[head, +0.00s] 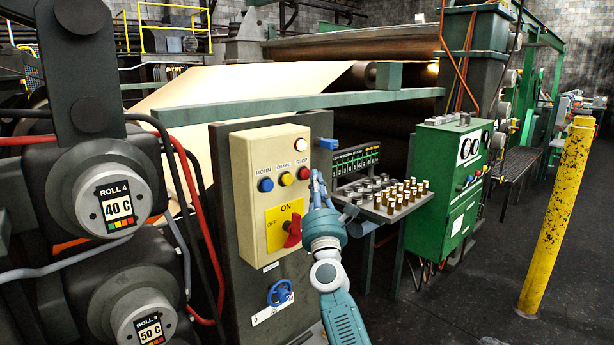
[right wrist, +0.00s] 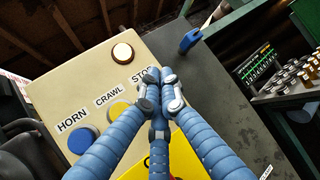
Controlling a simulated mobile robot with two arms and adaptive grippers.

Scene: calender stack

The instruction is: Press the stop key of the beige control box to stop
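The beige control box (head: 262,150) stands on a dark panel in the middle of the head view. Its top row has a blue HORN key (head: 265,185), a yellow CRAWL key (head: 286,179) and a red STOP key (head: 303,173). My right gripper (head: 316,176) is just right of the STOP key in the head view. In the right wrist view its fingers (right wrist: 155,84) are drawn together, empty, over the place below the STOP label. They hide the key there, and I cannot tell whether they touch it. My left gripper is not in view.
A red ON/OFF switch (head: 292,231) sits below the keys. A yellow post (head: 558,215) rises from open dark floor. Rolls with hoses (head: 110,205) crowd the left.

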